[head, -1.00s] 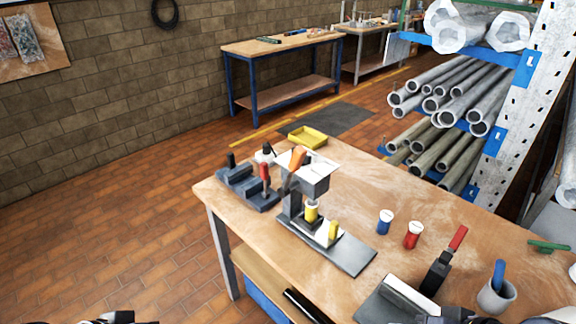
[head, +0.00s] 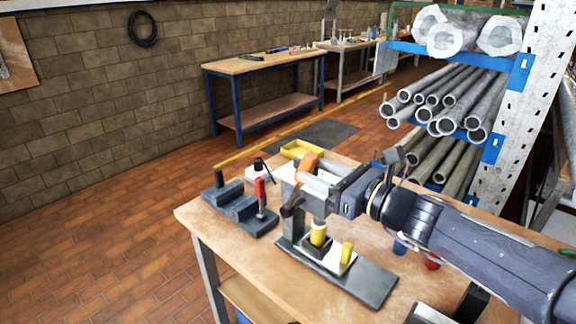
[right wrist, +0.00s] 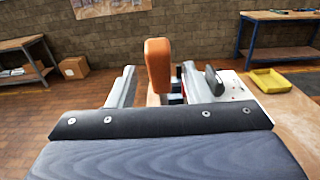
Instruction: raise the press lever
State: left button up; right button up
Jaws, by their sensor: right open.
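The press (head: 318,207) stands on a dark base plate on the wooden bench, with a yellow part (head: 318,234) under its head. Its lever has an orange handle (head: 307,163), tilted upward beside the press head. My right gripper (head: 312,180) is at the press head, open, reaching in from the right. In the right wrist view the orange handle (right wrist: 157,62) stands between the two separated fingers; I cannot tell whether either touches it. The gripper hides part of the press head and lever. My left gripper is not in view.
A dark fixture with a red-handled lever (head: 260,192) stands left of the press. A yellow tray (head: 301,149) lies behind it. A second yellow piece (head: 347,252) stands on the base plate. Blue (head: 399,248) and red (head: 432,264) containers are partly hidden under my right arm. A pipe rack (head: 490,150) stands behind.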

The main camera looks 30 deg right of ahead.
aim_at(297, 186)
jog(key=x, duration=0.5)
jog(key=shift+w, duration=0.15)
grip_shut()
